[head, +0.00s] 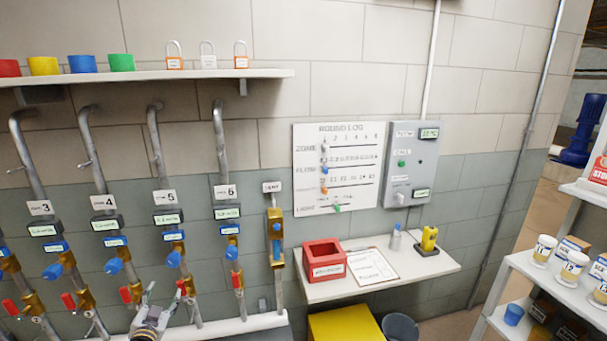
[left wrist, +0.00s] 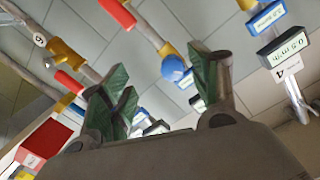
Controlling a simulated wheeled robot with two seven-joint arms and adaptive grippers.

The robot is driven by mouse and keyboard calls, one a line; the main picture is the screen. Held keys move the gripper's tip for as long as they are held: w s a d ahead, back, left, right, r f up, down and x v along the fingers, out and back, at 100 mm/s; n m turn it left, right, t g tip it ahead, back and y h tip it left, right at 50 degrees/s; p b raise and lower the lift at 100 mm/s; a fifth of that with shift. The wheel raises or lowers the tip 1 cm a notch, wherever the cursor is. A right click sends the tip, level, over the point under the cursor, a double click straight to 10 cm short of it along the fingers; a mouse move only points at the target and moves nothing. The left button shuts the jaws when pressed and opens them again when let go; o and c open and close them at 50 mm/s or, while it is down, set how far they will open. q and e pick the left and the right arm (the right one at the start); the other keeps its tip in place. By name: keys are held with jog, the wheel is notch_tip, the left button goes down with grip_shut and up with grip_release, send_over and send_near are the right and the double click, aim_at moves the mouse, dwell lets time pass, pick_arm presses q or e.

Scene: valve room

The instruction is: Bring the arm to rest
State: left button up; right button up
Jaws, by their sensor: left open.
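My left gripper (head: 163,300) is low in the head view, in front of the pipes near the lower part of the pipe labelled 5 (head: 165,196). In the left wrist view its fingers (left wrist: 160,88) are spread apart with nothing between them. Behind them show pipes with red handles, a blue knob (left wrist: 173,68) and small display boxes. The gripper is near the red handles, and I cannot tell whether it touches one. My right gripper is not in view.
Several pipes with valves line the wall at left, under a shelf (head: 190,75) with coloured cups and padlocks. A small table (head: 420,265) holds a red box (head: 324,262), a clipboard and a yellow device. A grey bin (head: 400,327) stands below. Shelves with jars (head: 545,250) stand at right.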

pick_arm(q)
jog(key=s+f+g+h, duration=0.1)
jog(key=s+f+g, duration=0.1)
jog(key=f, duration=0.9)
jog(key=s+f+g, duration=0.2)
jog(key=s+f, duration=0.1)
jog(key=f, duration=0.8)
jog(key=s+d+f+n+g, duration=0.1)
jog(key=s+d+f+g, duration=0.1)
jog(key=s+f, duration=0.55)
jog(key=s+d+f+g, duration=0.2)
jog(key=s+f, duration=0.3)
jog(key=f, duration=0.6)
jog(key=s+d+f+g+h, duration=0.1)
jog(key=s+d+f+g, duration=0.15)
jog(key=s+f, duration=0.55)
jog(key=s+d+f+g+h, duration=0.1)
jog(key=s+d+f+g, duration=0.15)
jog(key=s+f, duration=0.55)
jog(key=s+d+f+g, duration=0.1)
jog(key=s+d, duration=0.2)
jog(key=s, duration=0.7)
jog(key=s+d+f+g, duration=0.1)
jog(key=s+d, duration=0.3)
jog(key=s, duration=0.7)
jog(key=shift+s+f+m+g+h, duration=0.2)
jog(key=shift+f+m+g+h, duration=0.1)
jog(key=shift+f, duration=0.2)
